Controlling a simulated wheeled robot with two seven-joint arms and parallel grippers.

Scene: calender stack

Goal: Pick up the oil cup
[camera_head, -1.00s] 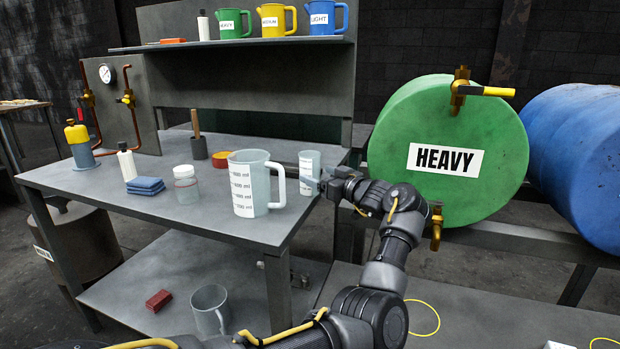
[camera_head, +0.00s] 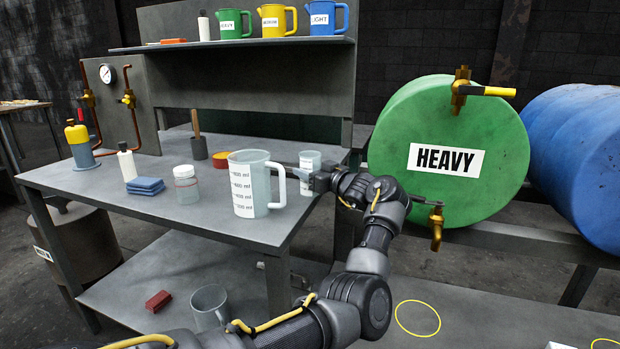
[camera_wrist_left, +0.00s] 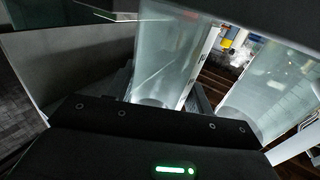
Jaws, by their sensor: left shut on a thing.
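A small clear measuring cup (camera_head: 310,159), which I take as the oil cup, stands near the right edge of the grey workbench (camera_head: 110,190). My left gripper (camera_head: 312,181) reaches it from the right and is shut on it. In the left wrist view the cup (camera_wrist_left: 165,50) is upright between the fingers, its top cut off by the frame. A larger measuring jug (camera_head: 245,200) with a white handle stands just left of the cup; it also shows at the right of the left wrist view (camera_wrist_left: 268,90). My right gripper is out of view.
A green HEAVY drum (camera_head: 400,130) with brass taps is close to my arm on the right. Coloured jugs (camera_head: 273,20) stand on the shelf.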

